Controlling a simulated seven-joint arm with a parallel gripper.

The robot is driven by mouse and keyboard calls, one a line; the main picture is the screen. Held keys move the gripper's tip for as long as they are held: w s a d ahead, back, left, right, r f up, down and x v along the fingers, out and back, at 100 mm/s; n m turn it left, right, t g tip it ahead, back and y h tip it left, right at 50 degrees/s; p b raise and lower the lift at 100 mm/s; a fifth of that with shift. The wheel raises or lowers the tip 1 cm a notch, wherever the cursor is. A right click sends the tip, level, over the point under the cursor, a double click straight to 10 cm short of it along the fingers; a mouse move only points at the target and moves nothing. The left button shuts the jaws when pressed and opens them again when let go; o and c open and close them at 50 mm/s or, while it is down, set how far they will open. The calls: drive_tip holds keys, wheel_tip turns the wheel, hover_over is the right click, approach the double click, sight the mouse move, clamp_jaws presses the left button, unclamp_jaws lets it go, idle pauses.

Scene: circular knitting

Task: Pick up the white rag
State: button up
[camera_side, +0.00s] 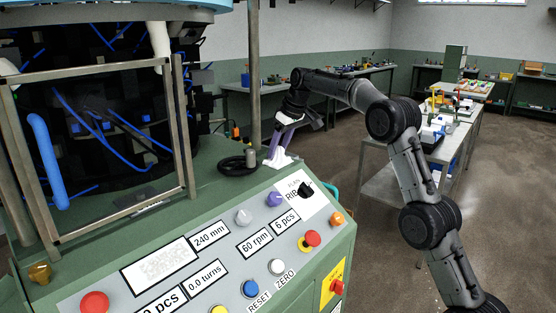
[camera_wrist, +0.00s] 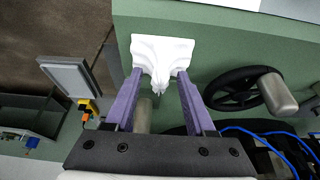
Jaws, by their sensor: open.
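The white rag (camera_side: 279,160) lies bunched on the green machine top, near its back right corner in the side view. In the wrist view the rag (camera_wrist: 162,57) is a flat white cloth with a gathered peak towards me. My gripper (camera_wrist: 156,76) has two purple fingers, spread apart on either side of the peak. In the side view my gripper (camera_side: 272,150) points down at the rag from above. The fingertips are at or just above the cloth; I cannot tell whether they touch it.
A black handwheel (camera_side: 238,164) with a grey handle stands left of the rag. A metal post (camera_side: 254,80) rises close behind it. The control panel (camera_side: 200,262) with buttons is in front. Blue cables (camera_wrist: 262,140) run near my gripper in the wrist view.

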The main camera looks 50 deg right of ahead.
drive_tip(key=shift+w+f, duration=0.1)
drive_tip(key=shift+f, duration=0.15)
clamp_jaws()
drive_tip(key=shift+r, duration=0.2)
idle(0.3)
